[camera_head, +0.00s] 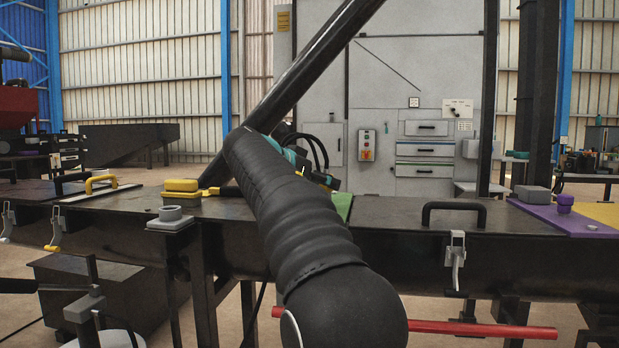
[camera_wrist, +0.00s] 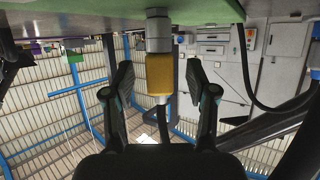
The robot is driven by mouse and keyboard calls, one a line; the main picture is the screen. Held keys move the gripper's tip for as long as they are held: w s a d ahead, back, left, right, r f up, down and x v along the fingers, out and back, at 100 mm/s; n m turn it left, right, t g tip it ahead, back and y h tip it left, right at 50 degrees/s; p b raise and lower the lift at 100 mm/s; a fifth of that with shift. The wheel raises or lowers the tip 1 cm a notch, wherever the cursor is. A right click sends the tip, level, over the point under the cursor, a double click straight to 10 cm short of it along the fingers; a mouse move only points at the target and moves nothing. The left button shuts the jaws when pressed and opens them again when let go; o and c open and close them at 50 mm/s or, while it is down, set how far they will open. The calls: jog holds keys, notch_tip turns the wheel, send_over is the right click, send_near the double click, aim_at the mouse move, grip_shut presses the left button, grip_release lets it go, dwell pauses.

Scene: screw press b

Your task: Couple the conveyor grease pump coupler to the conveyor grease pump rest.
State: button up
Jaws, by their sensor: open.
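In the wrist view, which looks upside down, my gripper (camera_wrist: 158,67) is open, with one dark finger on each side of a yellow cylinder (camera_wrist: 158,75) that I take for the coupler. Gaps show between the fingers and the yellow body. A grey collar (camera_wrist: 158,38) joins the cylinder to a fitting at the green panel (camera_wrist: 215,42); a dark hose or rod runs from its other end. In the head view my arm hides most of the gripper.
The dark bench (camera_head: 400,212) carries a black handle (camera_head: 454,207), a yellow block (camera_head: 181,186) and a yellow handle (camera_head: 101,183). A purple plate (camera_head: 560,217) lies at right. A thick black slanted bar (camera_head: 300,75) rises behind my arm. A red bar (camera_head: 480,329) runs below the bench.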

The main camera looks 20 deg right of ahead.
jog(key=shift+x, duration=0.8)
grip_shut()
